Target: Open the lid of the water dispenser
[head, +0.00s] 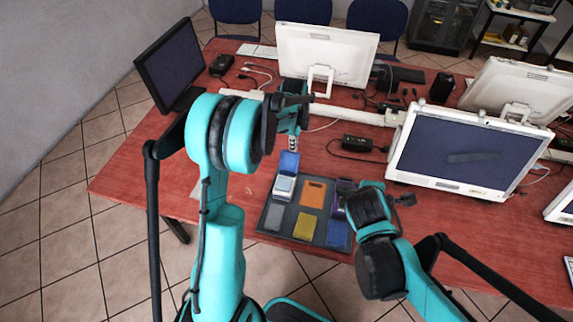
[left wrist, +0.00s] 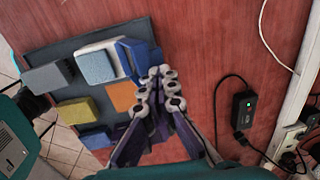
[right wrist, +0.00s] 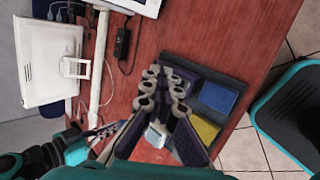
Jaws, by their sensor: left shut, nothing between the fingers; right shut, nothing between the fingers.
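I see no clear water dispenser. A white box (head: 284,185) with a blue lid (head: 289,164) sits at the back left of a dark tray (head: 267,217). The lid stands raised; it also shows in the left wrist view (left wrist: 138,58). My left gripper (head: 293,146) is shut and empty just beyond the lid; its fingertips (left wrist: 160,82) overlap the lid's edge in the left wrist view, and I cannot tell if they touch. My right gripper (right wrist: 165,82) is shut and empty over the tray's edge, close to a dark purple piece (right wrist: 188,78). My right arm mostly hides it in the head view.
The tray also holds orange (head: 312,194), yellow (head: 306,226), grey (head: 275,218) and blue (head: 337,234) blocks. Monitors (head: 467,155) and cables with a black adapter (head: 357,143) stand behind on the red table (head: 130,170). Table left of the tray is clear.

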